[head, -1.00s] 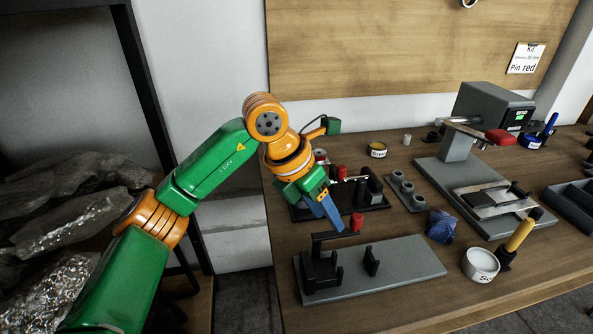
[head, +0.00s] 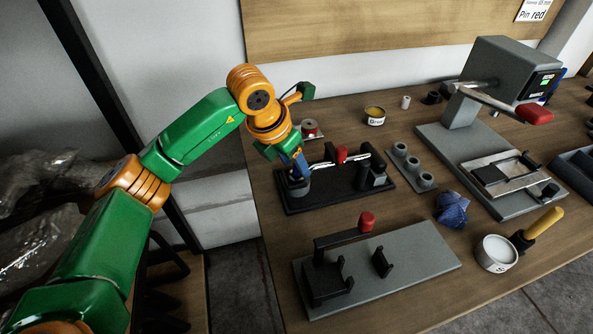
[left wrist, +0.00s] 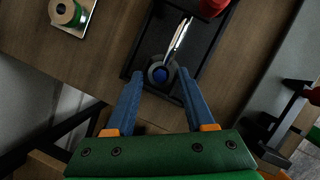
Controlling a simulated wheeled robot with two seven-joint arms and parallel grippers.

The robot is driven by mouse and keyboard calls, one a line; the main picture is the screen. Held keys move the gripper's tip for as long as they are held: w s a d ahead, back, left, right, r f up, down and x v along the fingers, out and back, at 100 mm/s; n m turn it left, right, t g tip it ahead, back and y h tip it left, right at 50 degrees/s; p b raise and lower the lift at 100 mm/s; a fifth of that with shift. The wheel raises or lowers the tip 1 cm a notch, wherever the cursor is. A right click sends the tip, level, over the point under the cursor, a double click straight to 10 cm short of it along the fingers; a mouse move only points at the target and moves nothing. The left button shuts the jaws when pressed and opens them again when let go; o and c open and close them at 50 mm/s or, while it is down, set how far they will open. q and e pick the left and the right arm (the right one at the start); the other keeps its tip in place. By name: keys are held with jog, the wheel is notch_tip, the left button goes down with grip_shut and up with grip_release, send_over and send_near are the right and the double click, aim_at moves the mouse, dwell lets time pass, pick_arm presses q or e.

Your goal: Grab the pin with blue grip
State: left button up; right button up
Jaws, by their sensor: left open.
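A round blue top (left wrist: 160,75), which looks like the blue grip of the pin seen from above, sits in a grey round holder at one end of the black fixture (left wrist: 135,55). A silver, rod-like piece lies beside it. My left gripper (left wrist: 155,85) is open and empty, its two blue fingers on either side of the holder; I cannot tell whether they touch it. In the head view my left gripper (head: 299,168) is over the left end of the black fixture (head: 335,190) and hides the pin's top. My right gripper is not in view.
A red knob (head: 341,154) stands on the fixture's bar. In front is a grey plate (head: 415,262) with a black clamp and red knob (head: 367,221). To the right are a blue crumpled cloth (head: 452,208), a white tin (head: 496,253) and a grey press (head: 462,110).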

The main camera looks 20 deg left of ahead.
pick_arm(q)
grip_shut()
